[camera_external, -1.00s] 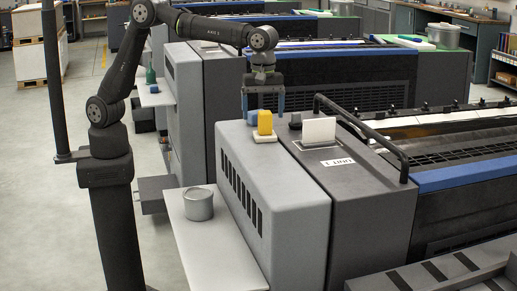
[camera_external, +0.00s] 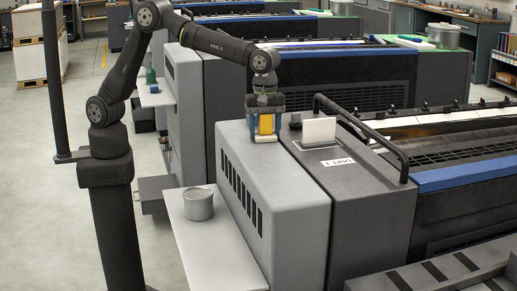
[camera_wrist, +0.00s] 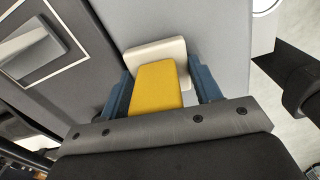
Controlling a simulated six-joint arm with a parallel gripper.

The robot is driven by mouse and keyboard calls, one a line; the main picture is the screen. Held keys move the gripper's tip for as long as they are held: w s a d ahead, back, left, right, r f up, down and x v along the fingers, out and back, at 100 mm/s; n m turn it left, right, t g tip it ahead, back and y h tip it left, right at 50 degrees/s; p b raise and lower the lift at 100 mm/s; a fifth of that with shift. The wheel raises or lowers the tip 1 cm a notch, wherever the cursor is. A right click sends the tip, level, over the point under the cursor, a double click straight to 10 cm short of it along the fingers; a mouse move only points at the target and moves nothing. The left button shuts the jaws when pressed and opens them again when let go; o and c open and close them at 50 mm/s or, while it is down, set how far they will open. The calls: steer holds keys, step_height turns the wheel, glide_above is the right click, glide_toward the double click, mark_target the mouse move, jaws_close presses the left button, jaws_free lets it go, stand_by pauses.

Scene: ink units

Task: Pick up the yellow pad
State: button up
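The yellow pad (camera_external: 266,124) stands upright on a small cream block (camera_external: 265,139) on top of the grey ink unit. My gripper (camera_external: 265,122) is lowered around the pad, with one blue finger on each side. In the wrist view the pad (camera_wrist: 158,87) lies between the two blue fingers, with the cream block (camera_wrist: 158,52) beyond it. A gap shows between each finger and the pad there, so my gripper is open. The lower finger parts are partly hidden by the wrist bracket in the wrist view.
A grey can (camera_external: 198,204) sits on the side shelf (camera_external: 222,250) at lower left. The grey unit top (camera_external: 285,170) in front is clear.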

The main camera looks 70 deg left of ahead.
steer(key=shift+c, duration=1.4)
